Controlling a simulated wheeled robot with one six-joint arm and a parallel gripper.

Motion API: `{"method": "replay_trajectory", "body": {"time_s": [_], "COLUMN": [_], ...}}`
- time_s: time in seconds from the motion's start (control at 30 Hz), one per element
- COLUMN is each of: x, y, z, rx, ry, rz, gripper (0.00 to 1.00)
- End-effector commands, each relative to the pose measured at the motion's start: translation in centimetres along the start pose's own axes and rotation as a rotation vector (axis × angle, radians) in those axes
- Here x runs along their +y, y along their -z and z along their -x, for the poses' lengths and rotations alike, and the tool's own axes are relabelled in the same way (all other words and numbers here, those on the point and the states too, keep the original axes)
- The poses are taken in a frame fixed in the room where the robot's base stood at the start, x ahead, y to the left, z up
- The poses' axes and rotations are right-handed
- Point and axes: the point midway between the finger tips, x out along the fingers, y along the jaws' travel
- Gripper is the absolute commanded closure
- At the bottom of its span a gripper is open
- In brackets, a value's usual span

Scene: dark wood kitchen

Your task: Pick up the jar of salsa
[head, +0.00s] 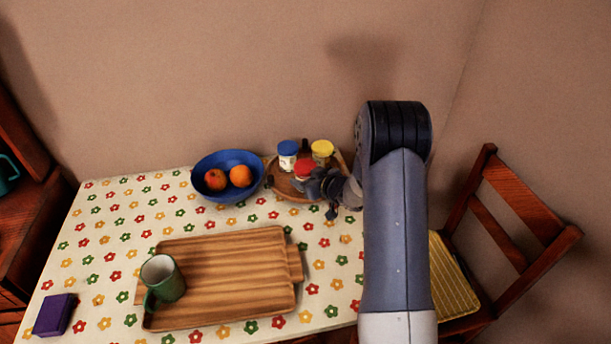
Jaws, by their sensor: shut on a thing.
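The jar with the red lid (304,168), which looks like the salsa, is on or just above the round wooden tray (284,194) at the back of the table. My gripper (314,184) reaches in from the right and is shut on this jar. The fingers and wrist hide part of the jar's right and lower side. I cannot tell whether its base touches the tray. A jar with a blue lid (288,155) stands behind it to the left, and a jar with a yellow lid (322,152) stands behind it to the right.
A dark bottle (305,147) stands between the jars behind. A blue bowl (227,164) with oranges sits left of the tray. A wooden board (235,270) with a green mug (163,281) lies in front. A purple box (54,315) is front left. A chair (510,225) stands right.

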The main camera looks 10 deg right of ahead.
Motion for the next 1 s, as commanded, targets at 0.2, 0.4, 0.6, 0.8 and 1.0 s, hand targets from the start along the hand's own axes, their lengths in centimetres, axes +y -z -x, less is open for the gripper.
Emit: {"method": "replay_trajectory", "body": {"time_s": [0.2, 0.4, 0.6, 0.8, 1.0], "x": [0.0, 0.0, 0.1, 0.1, 0.1], "y": [0.1, 0.9, 4.2, 7.7, 9.3], "z": [0.0, 0.3, 1.7, 3.1, 3.8], "rx": [0.002, 0.004, 0.006, 0.004, 0.002], "ry": [0.000, 0.000, -0.001, -0.001, -0.001], "rz": [0.001, 0.002, 0.004, 0.004, 0.001], "gripper": [0.80, 0.81, 0.81, 0.81, 0.81]}}
